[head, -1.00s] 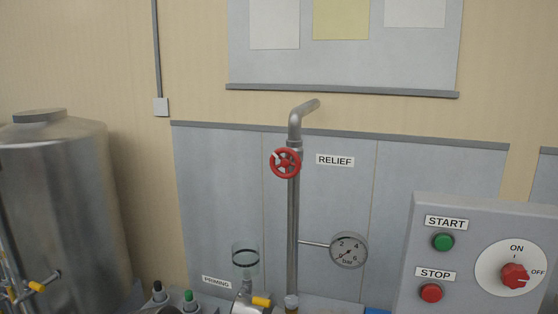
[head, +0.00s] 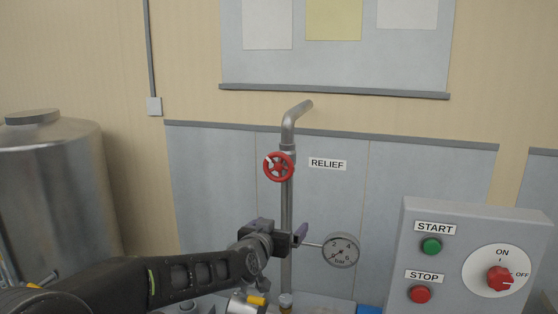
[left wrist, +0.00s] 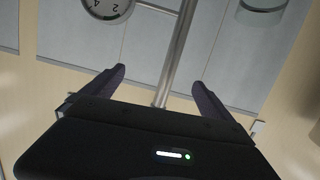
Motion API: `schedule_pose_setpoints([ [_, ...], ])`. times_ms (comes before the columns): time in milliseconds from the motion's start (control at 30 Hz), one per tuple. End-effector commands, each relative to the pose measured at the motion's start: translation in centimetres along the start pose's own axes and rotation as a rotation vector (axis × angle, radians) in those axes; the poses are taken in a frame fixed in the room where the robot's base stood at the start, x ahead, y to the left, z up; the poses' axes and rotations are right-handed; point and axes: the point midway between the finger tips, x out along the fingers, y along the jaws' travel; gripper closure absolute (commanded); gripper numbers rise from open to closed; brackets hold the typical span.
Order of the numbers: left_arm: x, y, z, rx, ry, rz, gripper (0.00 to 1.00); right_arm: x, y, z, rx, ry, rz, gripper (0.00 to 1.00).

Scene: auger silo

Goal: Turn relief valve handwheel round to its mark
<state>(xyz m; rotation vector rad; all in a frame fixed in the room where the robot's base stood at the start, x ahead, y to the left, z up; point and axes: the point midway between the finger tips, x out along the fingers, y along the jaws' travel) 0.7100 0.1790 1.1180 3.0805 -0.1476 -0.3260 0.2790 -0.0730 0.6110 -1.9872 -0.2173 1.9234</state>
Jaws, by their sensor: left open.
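The red relief valve handwheel (head: 279,166) sits on the vertical steel pipe (head: 287,210), left of the RELIEF label (head: 327,164). A pale mark or knob shows at its upper left. My left gripper (head: 277,230) is below the handwheel, in front of the pipe, and apart from the wheel. In the left wrist view my left gripper (left wrist: 160,82) is open and empty, with the pipe (left wrist: 178,55) showing between its fingers. The handwheel is not in the left wrist view. My right gripper is not in view.
A pressure gauge (head: 341,250) stands on a side tube just right of my left gripper. A control box (head: 455,245) with START, STOP and a red switch is at the lower right. A steel tank (head: 60,200) stands at the left. The wall panel around the handwheel is clear.

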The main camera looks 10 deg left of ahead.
Motion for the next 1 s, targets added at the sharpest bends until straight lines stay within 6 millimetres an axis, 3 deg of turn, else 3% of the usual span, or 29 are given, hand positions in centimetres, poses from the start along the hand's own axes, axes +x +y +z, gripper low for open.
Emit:
schedule_pose_setpoints([
  [33,-1.0,-0.4,-4.6,0.004,0.070,-0.006,0.03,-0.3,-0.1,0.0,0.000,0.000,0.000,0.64],
  [100,-2.1,-1.0,-8.8,0.007,0.136,-0.016,0.03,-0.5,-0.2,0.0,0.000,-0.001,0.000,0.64],
  [233,-3.4,-1.7,-12.8,0.008,0.202,-0.026,0.03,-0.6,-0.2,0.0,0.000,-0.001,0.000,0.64],
  [667,-3.4,-1.8,-13.4,0.009,0.211,-0.028,0.03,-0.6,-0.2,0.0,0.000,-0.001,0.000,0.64],
  [1000,0.5,-1.9,-14.2,0.012,0.209,-0.029,0.03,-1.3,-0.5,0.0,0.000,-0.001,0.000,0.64],
])
